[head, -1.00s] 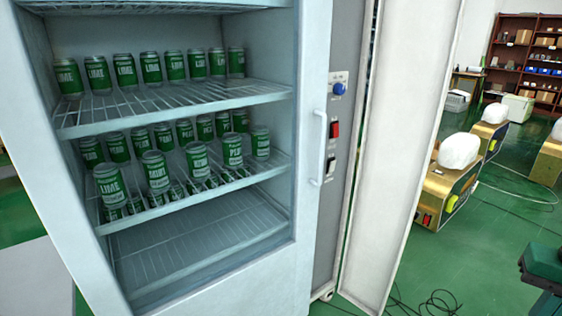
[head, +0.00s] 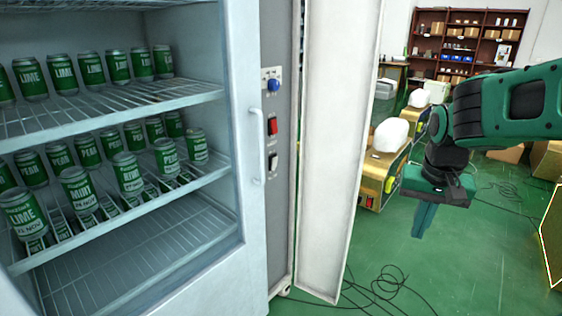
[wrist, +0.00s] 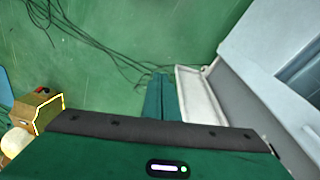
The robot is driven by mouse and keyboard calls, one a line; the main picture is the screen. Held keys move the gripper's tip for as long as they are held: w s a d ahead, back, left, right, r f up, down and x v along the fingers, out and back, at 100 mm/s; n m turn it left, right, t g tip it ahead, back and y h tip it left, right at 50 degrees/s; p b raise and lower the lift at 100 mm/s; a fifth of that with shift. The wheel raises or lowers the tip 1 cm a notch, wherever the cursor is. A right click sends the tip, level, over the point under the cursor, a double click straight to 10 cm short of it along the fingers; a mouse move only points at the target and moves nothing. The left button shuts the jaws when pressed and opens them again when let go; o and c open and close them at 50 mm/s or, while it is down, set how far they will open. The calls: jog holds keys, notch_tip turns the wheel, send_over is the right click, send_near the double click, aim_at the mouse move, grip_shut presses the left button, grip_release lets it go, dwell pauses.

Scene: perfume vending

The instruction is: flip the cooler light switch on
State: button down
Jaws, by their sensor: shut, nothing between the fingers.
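The cooler (head: 250,262) stands at the left in the head view, with a grey control strip (head: 278,215) on its right side. The strip carries a blue knob (head: 273,85), a red rocker switch (head: 272,126) below it, and a dark switch (head: 273,166) on a light plate lowest. I cannot read labels or tell which one is the light. My gripper (head: 424,222) hangs at the right, fingers down, shut and empty, well apart from the switches. Its closed fingers also show in the wrist view (wrist: 158,98); the switches cannot be made out there.
A tall white door panel (head: 338,150) stands open between the control strip and my gripper. Black cables (head: 385,285) lie on the green floor. Gold boxes with white tops (head: 385,165) and a brown shelf (head: 465,45) are behind. Cans fill the cooler's upper shelves.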

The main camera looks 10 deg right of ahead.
jog(key=w+a+r+m+t, duration=0.1)
jog(key=w+a+t, duration=0.15)
jog(key=w, duration=0.95)
jog(key=w+a+r+t, duration=0.1)
jog(key=w+a, duration=0.3)
jog(key=w, duration=0.9)
jog(key=w+a+t, duration=0.1)
jog(key=w+a, duration=0.5)
jog(key=w, duration=0.2)
jog(key=w+a+f+m+t, duration=0.1)
jog(key=w+a+t, duration=0.1)
jog(key=w+a, duration=0.4)
jog(key=w, duration=0.2)
jog(key=shift+w+y, duration=0.35)
jog(key=shift+y, duration=0.05)
jog(key=shift+f, duration=0.1)
send_near(274, 163)
jog(key=w+d+f, duration=0.1)
jog(key=w+f, duration=0.3)
jog(key=shift+d+f, duration=0.35)
jog(key=shift+d, duration=0.05)
